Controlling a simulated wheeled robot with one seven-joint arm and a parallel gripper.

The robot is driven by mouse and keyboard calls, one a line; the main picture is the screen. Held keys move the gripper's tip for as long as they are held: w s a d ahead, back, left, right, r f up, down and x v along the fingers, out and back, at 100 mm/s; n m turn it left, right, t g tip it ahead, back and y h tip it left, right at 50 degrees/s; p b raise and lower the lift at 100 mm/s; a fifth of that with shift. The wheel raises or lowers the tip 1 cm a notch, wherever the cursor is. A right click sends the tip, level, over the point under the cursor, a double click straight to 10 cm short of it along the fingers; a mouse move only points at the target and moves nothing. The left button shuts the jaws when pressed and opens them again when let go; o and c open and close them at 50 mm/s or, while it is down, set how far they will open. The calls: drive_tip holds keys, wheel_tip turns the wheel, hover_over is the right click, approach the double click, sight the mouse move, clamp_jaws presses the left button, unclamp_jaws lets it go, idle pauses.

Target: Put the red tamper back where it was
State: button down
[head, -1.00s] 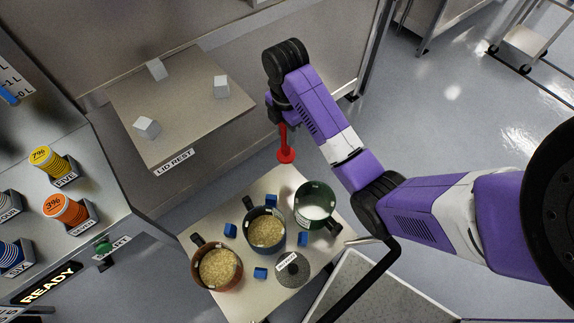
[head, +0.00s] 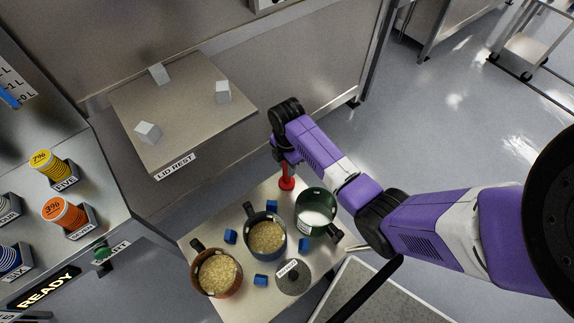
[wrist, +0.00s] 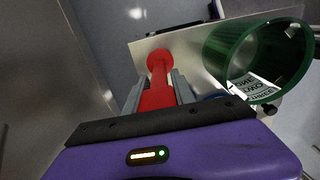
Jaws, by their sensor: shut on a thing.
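The red tamper (head: 287,183) hangs upright from my gripper (head: 284,160), its round foot down. In the head view its foot is at the back edge of the small table (head: 240,205), behind the green pot. In the wrist view the two grey fingers (wrist: 160,95) are shut on the red tamper (wrist: 158,75), and its foot points away from the camera towards the table. I cannot tell whether the foot touches the tabletop. The arm hides the tamper's top in the head view.
A dark blue pot (head: 266,238) and a brown pot (head: 216,273), both with grain, a grey lid (head: 294,277) and several blue blocks (head: 230,237) share the table. The lid rest (head: 180,105) stands behind left.

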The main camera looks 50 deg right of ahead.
drive_tip(key=shift+f, duration=0.1)
drive_tip(key=c, duration=1)
unclamp_jaws()
drive_tip(key=shift+f, duration=0.1)
drive_tip(key=shift+c, duration=0.2)
wheel_tip(320, 180, up, 12)
drive_tip(key=shift+r+b, duration=0.2)
drive_tip(key=shift+b, duration=0.2)
drive_tip(key=shift+s, duration=0.1)
